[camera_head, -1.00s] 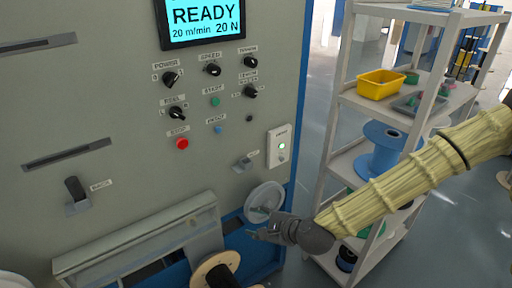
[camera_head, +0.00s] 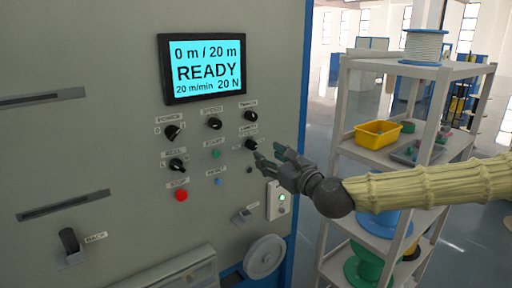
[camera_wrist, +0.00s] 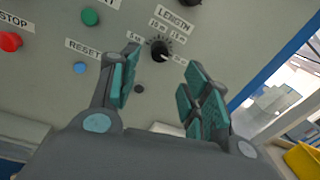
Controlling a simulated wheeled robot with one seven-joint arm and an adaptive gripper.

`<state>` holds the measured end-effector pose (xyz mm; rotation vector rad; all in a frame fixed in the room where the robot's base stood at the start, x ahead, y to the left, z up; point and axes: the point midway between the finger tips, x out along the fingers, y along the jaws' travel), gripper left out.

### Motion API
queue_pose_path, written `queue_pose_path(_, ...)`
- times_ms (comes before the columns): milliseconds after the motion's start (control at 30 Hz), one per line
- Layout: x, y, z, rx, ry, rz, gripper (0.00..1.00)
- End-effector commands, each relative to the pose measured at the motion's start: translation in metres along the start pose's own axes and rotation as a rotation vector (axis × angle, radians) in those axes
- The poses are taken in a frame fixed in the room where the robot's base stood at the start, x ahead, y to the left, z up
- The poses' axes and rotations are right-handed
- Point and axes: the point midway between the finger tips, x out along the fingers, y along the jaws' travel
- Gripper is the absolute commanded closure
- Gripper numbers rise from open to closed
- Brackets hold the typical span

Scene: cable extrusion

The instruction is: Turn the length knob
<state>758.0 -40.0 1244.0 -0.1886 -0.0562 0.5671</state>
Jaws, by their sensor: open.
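The length knob (camera_wrist: 160,50) is a small black dial under the label LENGTH, with a scale of metre marks around it. In the wrist view it shows between and beyond my two fingertips, not touched. In the head view the length knob (camera_head: 251,145) is on the right side of the panel. My gripper (camera_head: 269,158) is open just to the right of and below it, with its fingers pointing at the panel. In the wrist view my gripper (camera_wrist: 158,90) has its teal finger pads wide apart and nothing between them.
A screen (camera_head: 203,68) reads 0 m / 20 m, READY. Other dials, a green START button (camera_wrist: 90,16), a blue RESET button (camera_wrist: 79,68) and a red STOP button (camera_wrist: 9,41) sit nearby. A shelf rack (camera_head: 340,108) with a yellow bin (camera_head: 378,133) stands at right.

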Motion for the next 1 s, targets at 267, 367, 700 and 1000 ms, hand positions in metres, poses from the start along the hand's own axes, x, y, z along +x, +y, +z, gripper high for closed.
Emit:
queue_pose_path(267,0.041,0.001,0.002,-0.002,0.002,0.001,0.53)
queue_pose_path(367,0.053,0.001,0.002,-0.002,0.002,0.001,0.53)
queue_pose_path(700,0.075,0.000,0.000,-0.001,0.001,0.000,0.53)
queue_pose_path(1000,0.076,0.000,-0.001,-0.001,0.001,0.000,0.56)
